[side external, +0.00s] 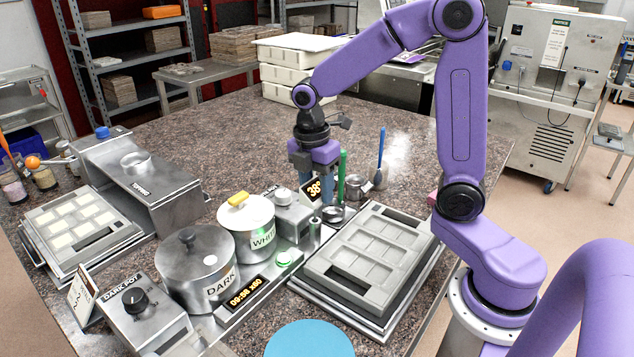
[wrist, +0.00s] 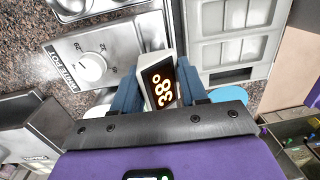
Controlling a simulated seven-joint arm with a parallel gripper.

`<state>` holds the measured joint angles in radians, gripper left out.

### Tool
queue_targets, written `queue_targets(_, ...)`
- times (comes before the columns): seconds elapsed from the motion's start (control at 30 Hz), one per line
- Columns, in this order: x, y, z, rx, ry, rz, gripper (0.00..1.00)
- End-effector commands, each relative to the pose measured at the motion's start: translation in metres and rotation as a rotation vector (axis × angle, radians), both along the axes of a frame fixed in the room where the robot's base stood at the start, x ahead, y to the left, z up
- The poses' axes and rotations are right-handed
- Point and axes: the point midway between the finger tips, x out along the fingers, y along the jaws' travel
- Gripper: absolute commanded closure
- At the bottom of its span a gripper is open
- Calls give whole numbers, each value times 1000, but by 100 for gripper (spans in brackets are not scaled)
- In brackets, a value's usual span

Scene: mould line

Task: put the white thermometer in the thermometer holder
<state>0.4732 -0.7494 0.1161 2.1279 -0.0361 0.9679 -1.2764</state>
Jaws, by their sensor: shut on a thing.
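My gripper (side external: 318,180) is shut on the white thermometer (side external: 314,190), above the table behind the white pot. In the wrist view the thermometer (wrist: 143,93) sits between the two blue fingers of my gripper (wrist: 158,68). Its white case has a dark display reading 38° in orange. The thermometer's lower end is hard to make out. A small upright metal tube (side external: 314,228) stands below and in front of the gripper, between the pot controls and the grey mould. It may be the thermometer holder, but I cannot tell for certain.
The WHITE pot (side external: 240,222) and the DARK pot (side external: 197,268) stand left of the gripper. A grey mould (side external: 370,255) lies to the right. A green-handled tool (side external: 343,165), a blue-handled tool (side external: 381,146) and a metal cup (side external: 357,187) stand close by. The table behind is clear.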

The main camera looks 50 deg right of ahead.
Motion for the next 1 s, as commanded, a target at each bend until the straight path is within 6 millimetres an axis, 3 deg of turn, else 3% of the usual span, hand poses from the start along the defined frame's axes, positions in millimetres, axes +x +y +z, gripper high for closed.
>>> queue_targets(1.0,0,0,-35,-1,2,0,93)
